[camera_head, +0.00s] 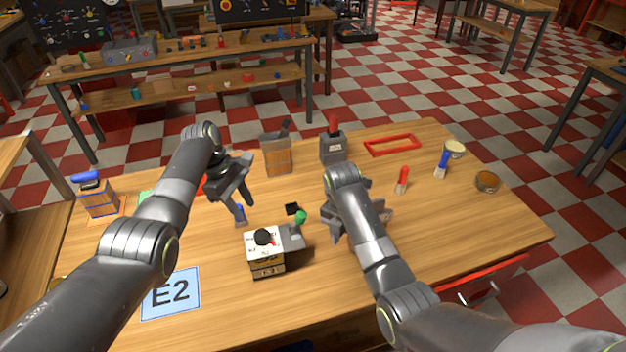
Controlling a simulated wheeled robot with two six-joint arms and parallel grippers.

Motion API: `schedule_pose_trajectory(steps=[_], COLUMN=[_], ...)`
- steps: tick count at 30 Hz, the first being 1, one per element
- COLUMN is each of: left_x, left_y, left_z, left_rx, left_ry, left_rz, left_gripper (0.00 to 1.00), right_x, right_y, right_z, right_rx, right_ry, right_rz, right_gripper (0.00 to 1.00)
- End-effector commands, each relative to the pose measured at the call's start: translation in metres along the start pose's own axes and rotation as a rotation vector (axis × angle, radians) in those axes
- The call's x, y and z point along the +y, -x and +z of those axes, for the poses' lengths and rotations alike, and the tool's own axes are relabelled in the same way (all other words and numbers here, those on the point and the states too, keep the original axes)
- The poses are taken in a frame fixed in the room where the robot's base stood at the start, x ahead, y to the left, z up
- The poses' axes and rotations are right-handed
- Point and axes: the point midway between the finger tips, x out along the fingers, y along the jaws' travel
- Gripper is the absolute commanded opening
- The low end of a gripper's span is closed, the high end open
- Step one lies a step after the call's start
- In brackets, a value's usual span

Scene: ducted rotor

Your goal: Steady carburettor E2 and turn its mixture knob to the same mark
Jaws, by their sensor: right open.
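A box-like carburettor (267,263) stands upright on the table, with a white dial plate (253,247) on top. A black mixture knob (263,237) with a small red mark sits on the plate. A grey fitting with a green knob (300,217) adjoins its right side. My right gripper (352,222) is open, to the right of the carburettor, partly hidden by my right arm.
A small blue-topped item (240,213) stands below my left gripper. A wooden-fronted box (276,155) and a grey block with a red handle (333,146) stand behind. A red frame (392,145), brushes and tins are at right. The table's front right is clear.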

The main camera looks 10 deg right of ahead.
Motion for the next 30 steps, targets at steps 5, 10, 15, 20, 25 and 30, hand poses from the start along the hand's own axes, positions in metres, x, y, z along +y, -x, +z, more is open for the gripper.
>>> schedule_pose_trajectory(steps=[5, 10, 15, 20, 25, 30], left_x=[0.0, 0.0, 0.0, 0.0, 0.0, 0.0], left_y=[0.0, 0.0, 0.0, 0.0, 0.0, 0.0], left_z=[0.0, 0.0, 0.0, 0.0, 0.0, 0.0], left_rx=[0.0, 0.0, 0.0, 0.0, 0.0, 0.0], left_ry=[0.0, 0.0, 0.0, 0.0, 0.0, 0.0], left_rz=[0.0, 0.0, 0.0, 0.0, 0.0, 0.0], left_gripper=[0.36, 0.36, 0.36, 0.36, 0.36, 0.36], right_x=[0.043, 0.062, 0.069, 0.074, 0.086, 0.098], right_y=[0.091, 0.148, 0.171, 0.161, 0.133, 0.1], right_z=[-0.001, -0.008, -0.013, -0.015, -0.015, -0.015], right_rx=[-0.014, -0.017, -0.017, -0.013, -0.011, -0.012], right_ry=[0.038, 0.076, 0.095, 0.097, 0.096, 0.096], right_rz=[0.21, 0.337, 0.389, 0.391, 0.389, 0.388], right_gripper=[0.52, 0.52, 0.52, 0.52, 0.52, 0.52])
